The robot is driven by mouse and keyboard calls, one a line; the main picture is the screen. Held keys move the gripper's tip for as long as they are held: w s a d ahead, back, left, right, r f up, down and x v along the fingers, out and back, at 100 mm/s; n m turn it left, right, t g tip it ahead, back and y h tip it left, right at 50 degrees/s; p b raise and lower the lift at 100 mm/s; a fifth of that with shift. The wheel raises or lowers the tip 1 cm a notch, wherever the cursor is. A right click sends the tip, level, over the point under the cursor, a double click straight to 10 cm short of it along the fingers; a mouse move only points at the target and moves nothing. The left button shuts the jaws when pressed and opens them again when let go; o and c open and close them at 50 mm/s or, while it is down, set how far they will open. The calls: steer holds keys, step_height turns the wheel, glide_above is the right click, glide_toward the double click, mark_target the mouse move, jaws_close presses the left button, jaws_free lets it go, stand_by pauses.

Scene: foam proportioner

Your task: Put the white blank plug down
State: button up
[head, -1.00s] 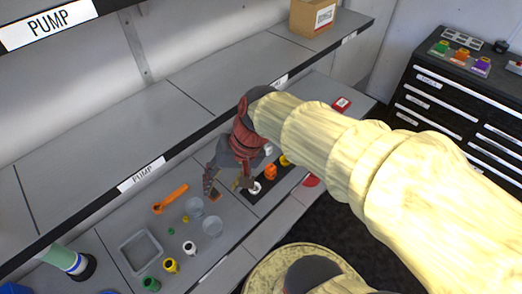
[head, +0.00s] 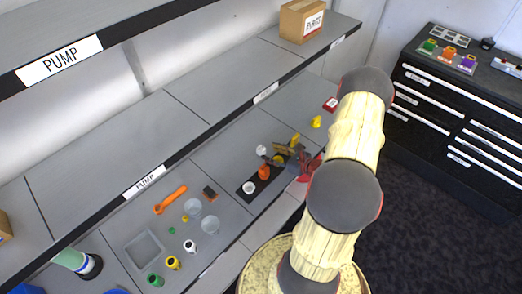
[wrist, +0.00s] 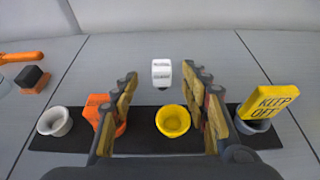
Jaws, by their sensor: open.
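On the black mat (wrist: 70,143) are a white cup (wrist: 54,121), an orange fitting (wrist: 104,113), a yellow cup (wrist: 172,121) and a grey cup (wrist: 254,125) with a yellow KEEP OFF tag (wrist: 272,101).
An orange wrench (head: 170,199) and a small dark block (head: 209,193) lie left of the mat. Clear cups (head: 210,225), small coloured fittings and a grey tray (head: 144,247) are further left. A yellow piece (head: 316,122) and red box (head: 330,104) sit to the right. The upper shelf overhangs behind.

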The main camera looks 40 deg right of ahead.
mark_target(264, 150)
steer(key=shift+w+d+f, duration=0.15)
steer(key=shift+w+f, duration=0.05)
steer(key=shift+f, duration=0.1)
steer(key=shift+x, duration=3.55)
steer(key=shift+c, duration=1.4)
jaws_close()
